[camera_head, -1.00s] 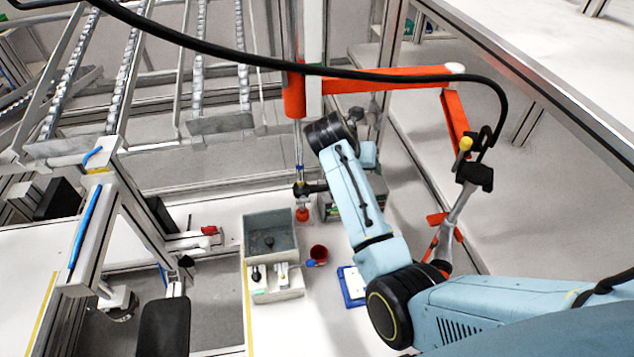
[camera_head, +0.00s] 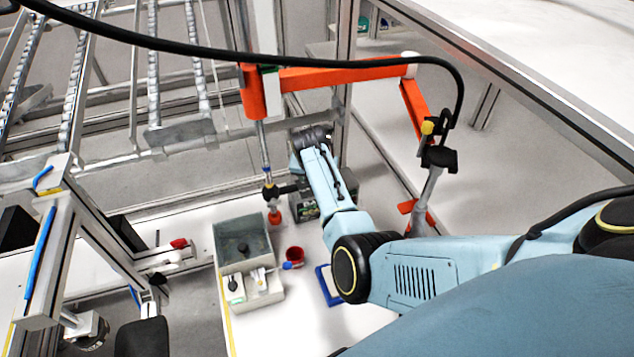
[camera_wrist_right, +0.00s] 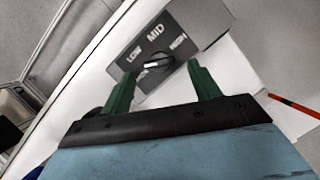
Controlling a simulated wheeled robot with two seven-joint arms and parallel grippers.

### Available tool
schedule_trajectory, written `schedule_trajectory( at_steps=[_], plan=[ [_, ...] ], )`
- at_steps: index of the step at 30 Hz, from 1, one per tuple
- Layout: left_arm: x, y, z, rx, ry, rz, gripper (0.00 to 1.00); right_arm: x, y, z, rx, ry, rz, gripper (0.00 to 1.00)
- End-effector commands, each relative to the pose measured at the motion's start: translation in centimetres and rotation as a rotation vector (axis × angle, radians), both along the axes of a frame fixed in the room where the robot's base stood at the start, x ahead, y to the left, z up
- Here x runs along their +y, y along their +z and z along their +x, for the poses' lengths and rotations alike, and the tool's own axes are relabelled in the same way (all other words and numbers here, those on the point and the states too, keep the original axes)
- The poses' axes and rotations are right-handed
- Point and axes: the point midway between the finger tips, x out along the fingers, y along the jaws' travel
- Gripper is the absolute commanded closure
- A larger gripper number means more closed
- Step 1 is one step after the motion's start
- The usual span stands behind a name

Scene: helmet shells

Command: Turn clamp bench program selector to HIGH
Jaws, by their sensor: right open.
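The clamp bench program selector (camera_wrist_right: 152,63) shows in the right wrist view as a dark panel with a small knob bearing a white pointer bar. The labels LOW, MID and HIGH arc above the knob; a lower label is partly hidden. I cannot tell which label the pointer marks. My right gripper (camera_wrist_right: 160,68) is open, its green fingers apart on either side of the knob in the picture, with nothing between them. Contact with the panel is not visible. My left gripper is not in view.
An orange jointed arm (camera_head: 340,75) with a hanging tool (camera_head: 274,216) stands close to my arm.

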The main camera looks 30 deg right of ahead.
Motion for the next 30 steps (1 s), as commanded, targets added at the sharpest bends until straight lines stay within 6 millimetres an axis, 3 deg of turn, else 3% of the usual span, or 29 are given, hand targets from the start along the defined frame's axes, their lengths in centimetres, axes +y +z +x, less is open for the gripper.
schedule_trajectory(
  at_steps=[6,18,28,30],
  plan=[
    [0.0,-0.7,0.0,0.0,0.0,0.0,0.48,-0.6,-1.9,0.6,0.0,-0.001,0.0,0.38],
    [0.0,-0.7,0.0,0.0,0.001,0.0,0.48,-0.7,-2.2,0.7,-0.001,0.0,-0.001,0.4],
    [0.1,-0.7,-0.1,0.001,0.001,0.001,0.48,-0.7,-2.3,0.7,0.0,0.0,-0.001,0.83],
    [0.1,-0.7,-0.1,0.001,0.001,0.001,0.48,-0.7,-2.3,0.7,0.0,0.0,-0.001,0.83]
  ],
)
